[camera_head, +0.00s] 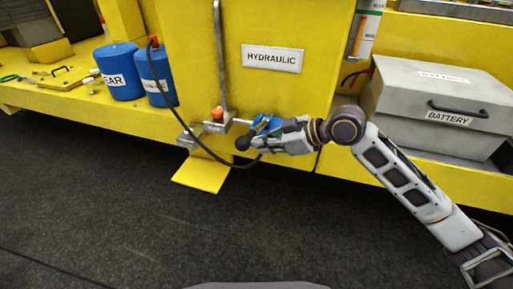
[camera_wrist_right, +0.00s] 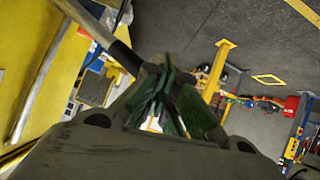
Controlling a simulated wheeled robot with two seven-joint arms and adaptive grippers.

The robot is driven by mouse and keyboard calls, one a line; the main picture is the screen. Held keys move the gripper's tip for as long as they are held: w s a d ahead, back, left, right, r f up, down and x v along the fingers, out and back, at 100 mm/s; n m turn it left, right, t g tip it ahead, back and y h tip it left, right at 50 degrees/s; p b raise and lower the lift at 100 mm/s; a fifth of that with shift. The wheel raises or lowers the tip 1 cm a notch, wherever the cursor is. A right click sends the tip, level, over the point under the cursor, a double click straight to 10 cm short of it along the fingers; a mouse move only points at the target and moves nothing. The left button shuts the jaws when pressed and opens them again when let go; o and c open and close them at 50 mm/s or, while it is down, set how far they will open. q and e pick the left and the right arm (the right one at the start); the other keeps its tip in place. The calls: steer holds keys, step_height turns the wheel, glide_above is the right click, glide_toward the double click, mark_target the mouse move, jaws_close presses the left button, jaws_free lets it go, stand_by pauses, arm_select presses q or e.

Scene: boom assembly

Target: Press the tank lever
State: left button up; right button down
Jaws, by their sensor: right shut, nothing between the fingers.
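A long upright grey lever (camera_head: 219,50) runs down the front of the yellow tank (camera_head: 285,95) labelled HYDRAULIC. Its lower end meets a grey metal fitting with an orange cap (camera_head: 217,113). My right gripper (camera_head: 255,138) is shut and empty, just right of the fitting; a dark round knob (camera_head: 242,143) shows by its tips. I cannot tell whether they touch. In the right wrist view the closed green fingers (camera_wrist_right: 164,103) are in the middle, and a thick grey bar (camera_wrist_right: 100,30) with a dark end passes close to them at upper left. My left gripper is out of view.
A black hose (camera_head: 170,100) hangs from a blue canister (camera_head: 157,80) and loops below the fitting. A yellow step plate (camera_head: 203,173) juts out underneath. A grey battery box (camera_head: 432,98) stands at right. The dark floor (camera_head: 110,215) in front is clear.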

steer(key=b+v, duration=0.1)
steer(key=v, duration=0.5)
steer(key=shift+d+r, duration=0.1)
stand_by(2.1)
